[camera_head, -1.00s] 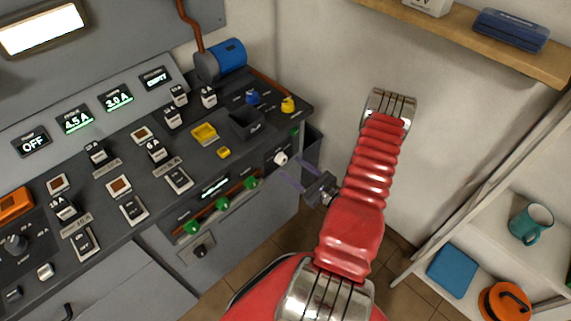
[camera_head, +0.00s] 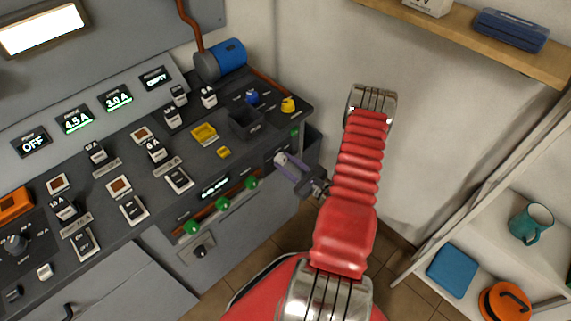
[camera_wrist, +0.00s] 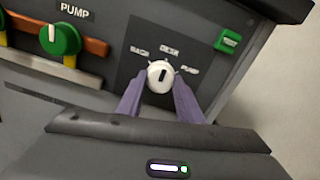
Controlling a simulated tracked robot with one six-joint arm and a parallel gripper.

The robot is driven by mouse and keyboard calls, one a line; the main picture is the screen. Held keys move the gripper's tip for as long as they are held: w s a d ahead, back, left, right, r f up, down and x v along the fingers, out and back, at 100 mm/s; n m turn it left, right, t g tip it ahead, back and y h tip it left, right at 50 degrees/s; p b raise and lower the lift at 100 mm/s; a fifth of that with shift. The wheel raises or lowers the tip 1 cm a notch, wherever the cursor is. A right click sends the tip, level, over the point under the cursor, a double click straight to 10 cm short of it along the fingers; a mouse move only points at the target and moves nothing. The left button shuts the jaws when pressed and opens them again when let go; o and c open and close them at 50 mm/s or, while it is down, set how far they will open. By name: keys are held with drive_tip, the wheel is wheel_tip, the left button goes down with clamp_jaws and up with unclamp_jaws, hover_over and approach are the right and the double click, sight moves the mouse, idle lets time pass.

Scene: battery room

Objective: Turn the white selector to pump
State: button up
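The white selector (camera_wrist: 160,73) is a round knob on the dark front panel, with labels around it that read roughly BACK, DESK and PUMP. Its dark pointer mark is near upright, towards DESK; PUMP is to its right. In the head view the selector (camera_head: 281,158) is at the console's right end. My gripper (camera_wrist: 160,82) has its two purple fingers apart, one on each side of the selector. I cannot tell whether they touch it. In the head view my gripper (camera_head: 284,163) reaches the panel from the right, its fingertips at the knob.
A green knob (camera_wrist: 60,39) labelled PUMP sits left on an orange strip. A small green switch (camera_wrist: 229,40) is up and right of the selector. A dark bin (camera_head: 310,150) stands beside the console's right end. Shelves (camera_head: 500,225) are at the right.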

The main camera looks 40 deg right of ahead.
drive_tip(key=c, duration=0.5)
drive_tip(key=shift+a, duration=0.25)
drive_tip(key=shift+c, duration=0.3)
drive_tip(key=shift+d, duration=0.2)
drive_tip(key=shift+m, duration=0.3)
drive_tip(key=m, duration=1.1)
drive_tip(key=shift+m, duration=0.3)
drive_tip(key=o, duration=1.1)
drive_tip(key=shift+c, duration=0.2)
